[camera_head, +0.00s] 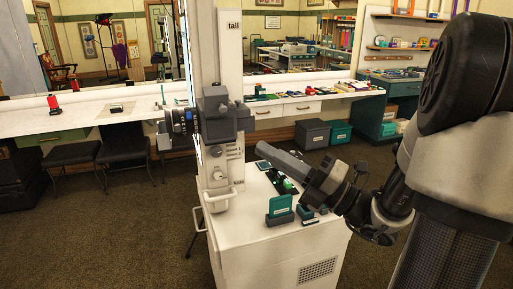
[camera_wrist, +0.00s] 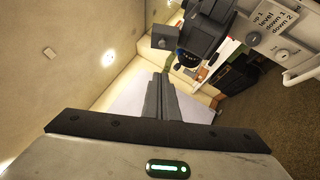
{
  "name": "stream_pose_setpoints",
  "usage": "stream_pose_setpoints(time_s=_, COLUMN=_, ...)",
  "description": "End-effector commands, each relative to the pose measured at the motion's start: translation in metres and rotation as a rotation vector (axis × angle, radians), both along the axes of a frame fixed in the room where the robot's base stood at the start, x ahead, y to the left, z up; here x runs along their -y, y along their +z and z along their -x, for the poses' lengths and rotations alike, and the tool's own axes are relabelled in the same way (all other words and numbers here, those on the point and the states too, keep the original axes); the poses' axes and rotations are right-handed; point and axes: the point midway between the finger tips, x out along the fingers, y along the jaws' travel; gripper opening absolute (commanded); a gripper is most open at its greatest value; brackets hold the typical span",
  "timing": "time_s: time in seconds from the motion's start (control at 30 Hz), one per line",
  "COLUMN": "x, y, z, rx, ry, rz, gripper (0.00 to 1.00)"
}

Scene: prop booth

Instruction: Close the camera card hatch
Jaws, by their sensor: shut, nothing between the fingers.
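A dark grey camera (camera_head: 217,118) with a blue-ringed lens (camera_head: 181,121) is mounted on a white column. The camera (camera_wrist: 207,35) is also at the top of the wrist view. A small square grey piece (camera_wrist: 165,38) sits beside it there; I cannot tell whether this is the card hatch. My gripper (camera_head: 261,147) points up and left, below and right of the camera in the head view. In the wrist view its fingers (camera_wrist: 157,82) are shut and empty, apart from the camera in the picture.
The white cabinet (camera_head: 275,245) below my gripper holds a teal card holder (camera_head: 280,208) and other small items. A labelled control panel (camera_wrist: 278,35) is at the right of the wrist view. A long white counter (camera_head: 75,118) and dark chairs (camera_head: 124,145) stand behind. Open carpet lies left.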

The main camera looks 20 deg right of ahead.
Motion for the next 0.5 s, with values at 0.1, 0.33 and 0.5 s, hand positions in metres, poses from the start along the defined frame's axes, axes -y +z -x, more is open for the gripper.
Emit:
stream_pose_setpoints(time_s=0.1, x=-0.016, y=0.007, z=-0.015, rx=0.003, ry=0.004, rz=0.006, gripper=0.0)
stream_pose_setpoints(time_s=0.33, x=-0.048, y=0.023, z=-0.05, rx=0.003, ry=0.004, rz=0.008, gripper=0.0)
stream_pose_setpoints(time_s=0.5, x=-0.054, y=0.035, z=-0.075, rx=0.004, ry=0.0, rz=0.007, gripper=0.0)
